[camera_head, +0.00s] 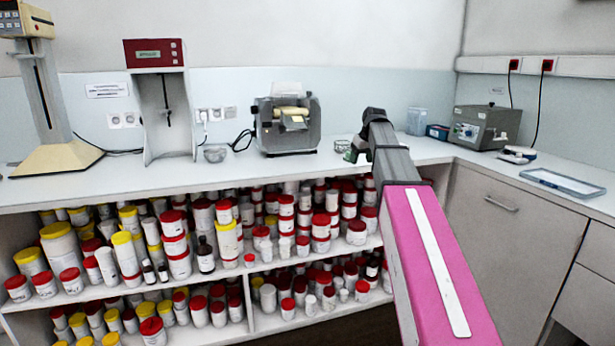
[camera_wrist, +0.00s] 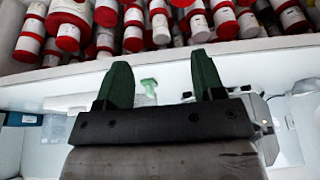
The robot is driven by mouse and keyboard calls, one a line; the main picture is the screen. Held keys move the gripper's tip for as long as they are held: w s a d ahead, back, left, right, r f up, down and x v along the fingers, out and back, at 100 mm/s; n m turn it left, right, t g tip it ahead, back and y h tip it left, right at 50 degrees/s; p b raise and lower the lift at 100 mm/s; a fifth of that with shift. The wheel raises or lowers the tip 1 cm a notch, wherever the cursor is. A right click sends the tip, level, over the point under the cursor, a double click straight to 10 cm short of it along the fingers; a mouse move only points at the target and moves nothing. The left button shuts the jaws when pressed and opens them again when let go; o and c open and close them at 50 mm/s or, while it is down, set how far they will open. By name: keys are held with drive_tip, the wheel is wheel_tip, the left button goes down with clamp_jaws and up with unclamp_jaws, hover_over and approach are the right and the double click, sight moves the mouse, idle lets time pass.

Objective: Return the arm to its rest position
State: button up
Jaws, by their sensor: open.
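My gripper (camera_head: 357,149) is at the end of my pink and grey arm, which reaches forward toward the back counter in the head view. In the head view the gripper is small and partly hidden by the grey wrist, close to the counter edge, to the right of the grey roller mill (camera_head: 288,122). I cannot tell its exact height above the counter.
The white counter (camera_head: 250,172) runs above shelves of red- and yellow-lidded jars (camera_head: 175,245). A shallow tray (camera_head: 562,183) lies at right. The counter's front edge lies near my arm.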

drive_tip(key=s+f+m+g, duration=0.1)
drive_tip(key=s+f, duration=0.3)
drive_tip(key=f, duration=0.4)
drive_tip(key=s+a+f, duration=0.1)
drive_tip(key=s+f, duration=0.3)
drive_tip(key=f, duration=0.3)
drive_tip(key=s+f+m+g, duration=0.1)
drive_tip(key=s+f, duration=0.3)
drive_tip(key=f, duration=0.4)
drive_tip(key=s+f+m+g+h, duration=0.1)
drive_tip(key=s+f+m, duration=0.1)
drive_tip(key=s+f, duration=1.5)
drive_tip(key=s, duration=0.2)
drive_tip(key=shift+s+a+f+g+h, duration=0.3)
drive_tip(key=shift+s+a, duration=0.05)
drive_tip(key=shift+a, duration=0.05)
